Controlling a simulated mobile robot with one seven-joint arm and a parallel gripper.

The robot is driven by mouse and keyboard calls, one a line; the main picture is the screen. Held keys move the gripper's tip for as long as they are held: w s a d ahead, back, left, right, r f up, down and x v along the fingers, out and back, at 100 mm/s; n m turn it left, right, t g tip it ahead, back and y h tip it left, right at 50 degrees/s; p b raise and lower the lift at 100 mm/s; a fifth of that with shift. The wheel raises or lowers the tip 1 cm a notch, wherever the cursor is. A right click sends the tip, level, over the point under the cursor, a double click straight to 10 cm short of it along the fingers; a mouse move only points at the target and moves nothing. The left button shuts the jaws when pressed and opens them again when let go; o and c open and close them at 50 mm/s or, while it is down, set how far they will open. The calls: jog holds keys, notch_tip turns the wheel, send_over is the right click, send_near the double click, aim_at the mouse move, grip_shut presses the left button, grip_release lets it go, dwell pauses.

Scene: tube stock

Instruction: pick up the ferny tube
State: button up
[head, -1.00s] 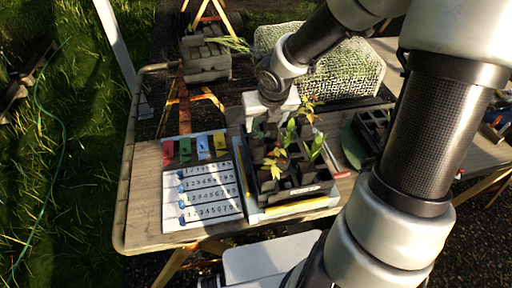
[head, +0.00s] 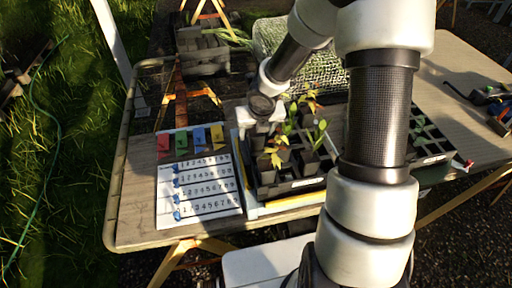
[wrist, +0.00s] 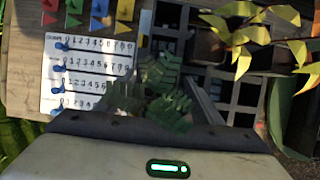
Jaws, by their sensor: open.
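The ferny tube's green, divided leaves (wrist: 165,88) show in the wrist view, just beyond my gripper's body and over the tray. Its pot or tube is hidden beneath the leaves and gripper. My gripper (head: 262,124) is open at the left back part of the black tray (head: 290,186) in the head view. In the wrist view a grey finger shows to the right of the ferny leaves. I cannot tell how deep the fingers reach around the tube. In the head view my gripper hides the ferny plant.
Yellow-orange leaved plants (wrist: 250,35) stand close to the right in the wrist view. A numbered board (head: 198,188) with coloured flags lies left of the tray. A second dark tray (head: 430,140) lies to the right. A mesh-covered block (head: 275,38) and grey crate (head: 203,62) are behind.

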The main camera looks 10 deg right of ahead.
jog(key=shift+w+f, duration=0.3)
jog(key=shift+f, duration=0.3)
jog(key=c, duration=1.3)
